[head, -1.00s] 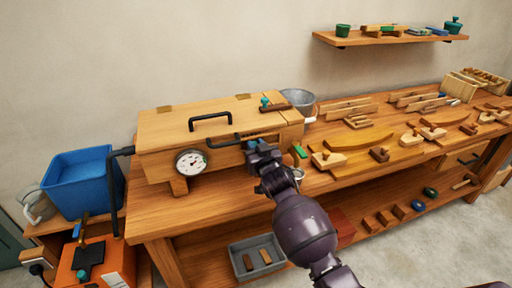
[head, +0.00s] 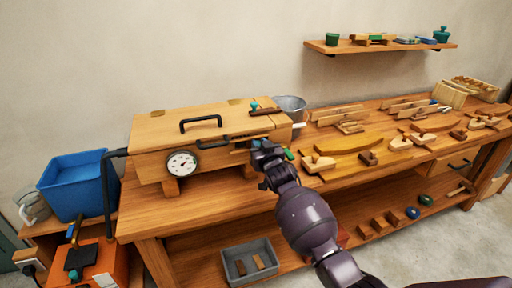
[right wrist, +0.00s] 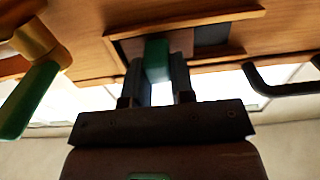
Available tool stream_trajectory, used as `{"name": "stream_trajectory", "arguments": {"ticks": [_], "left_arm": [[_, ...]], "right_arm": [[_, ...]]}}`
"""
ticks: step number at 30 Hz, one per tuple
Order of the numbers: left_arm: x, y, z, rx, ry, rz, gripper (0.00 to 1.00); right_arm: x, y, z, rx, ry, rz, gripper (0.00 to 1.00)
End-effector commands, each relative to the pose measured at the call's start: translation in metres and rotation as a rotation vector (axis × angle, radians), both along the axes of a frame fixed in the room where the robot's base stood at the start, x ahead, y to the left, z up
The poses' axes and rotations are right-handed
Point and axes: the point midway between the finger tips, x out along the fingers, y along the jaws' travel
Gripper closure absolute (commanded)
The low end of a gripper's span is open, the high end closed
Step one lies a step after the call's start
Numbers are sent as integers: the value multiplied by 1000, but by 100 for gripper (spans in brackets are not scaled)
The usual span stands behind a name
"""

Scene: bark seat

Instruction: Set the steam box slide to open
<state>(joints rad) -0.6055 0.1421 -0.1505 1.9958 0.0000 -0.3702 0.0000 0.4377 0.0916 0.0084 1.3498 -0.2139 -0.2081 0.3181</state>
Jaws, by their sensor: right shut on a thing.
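The steam box (head: 150,133) is a long wooden box on the bench, with a round gauge (head: 182,163) and a black handle on its front. Its slide has a small green knob (right wrist: 156,58), seen in the right wrist view on the box front. My right gripper (head: 262,152) is shut on this knob, its fingers on either side. In the right wrist view a dark grey patch (right wrist: 211,36) shows in the slide's track beside the knob. In the head view my gripper hides most of the slide. My left gripper is not in view.
A green-handled brass valve (right wrist: 35,90) sits close beside my gripper. A black handle (right wrist: 290,80) is on the other side. A metal bucket (head: 291,106) stands behind the box. Wooden parts cover the bench to the right. A blue tub (head: 75,185) is at left.

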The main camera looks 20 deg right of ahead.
Motion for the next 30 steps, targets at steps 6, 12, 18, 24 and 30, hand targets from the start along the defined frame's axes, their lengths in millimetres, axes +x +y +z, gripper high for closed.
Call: {"name": "stream_trajectory", "arguments": {"ticks": [6,12,18,24,30], "left_arm": [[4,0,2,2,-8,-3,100],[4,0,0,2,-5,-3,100],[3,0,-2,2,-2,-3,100],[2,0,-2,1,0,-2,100],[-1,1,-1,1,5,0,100]], "right_arm": [[0,-4,1,-3,-1,-5,76],[0,-3,1,-3,-1,-4,51],[0,-2,0,-2,0,-3,51],[-8,-2,0,-2,0,-3,51],[-35,-3,0,-2,0,-4,51]]}}
